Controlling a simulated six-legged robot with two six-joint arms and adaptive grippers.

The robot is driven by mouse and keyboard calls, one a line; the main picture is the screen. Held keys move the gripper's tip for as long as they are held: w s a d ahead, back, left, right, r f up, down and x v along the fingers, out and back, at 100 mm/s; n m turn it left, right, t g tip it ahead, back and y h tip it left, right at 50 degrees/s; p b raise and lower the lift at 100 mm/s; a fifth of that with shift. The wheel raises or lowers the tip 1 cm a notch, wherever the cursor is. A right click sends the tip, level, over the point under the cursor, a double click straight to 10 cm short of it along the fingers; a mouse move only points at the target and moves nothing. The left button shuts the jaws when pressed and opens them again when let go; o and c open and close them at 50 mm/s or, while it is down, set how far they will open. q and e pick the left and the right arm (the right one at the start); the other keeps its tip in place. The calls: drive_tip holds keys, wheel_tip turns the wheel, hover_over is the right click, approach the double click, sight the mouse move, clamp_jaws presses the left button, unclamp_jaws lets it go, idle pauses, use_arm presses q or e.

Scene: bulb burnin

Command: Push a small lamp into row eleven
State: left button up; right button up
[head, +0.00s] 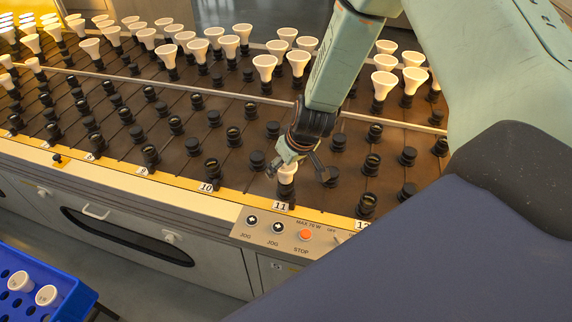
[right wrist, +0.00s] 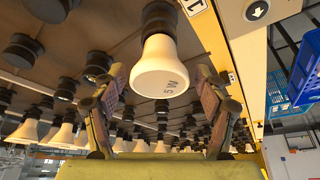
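A small white lamp (head: 287,174) stands in the black front socket (head: 286,193) just behind the label 11 (head: 280,205). In the right wrist view the lamp (right wrist: 160,70) shows its round face with dark lettering, and its neck meets a black socket (right wrist: 159,18). How deep it sits I cannot tell. My right gripper (head: 299,171) is at the lamp from above. In the right wrist view its two fingers (right wrist: 161,78) are spread, one on each side of the lamp, with gaps visible. My left gripper is not in view.
Many black sockets cover the brown slatted rack (head: 185,185). Taller white lamps (head: 265,66) stand in the back rows. A control panel with an orange stop button (head: 305,235) is at the front edge. A blue crate (head: 75,291) with white lamps is at lower left.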

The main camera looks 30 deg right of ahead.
drive_tip(key=shift+o, duration=0.3)
drive_tip(key=v, duration=1.2)
idle(0.5)
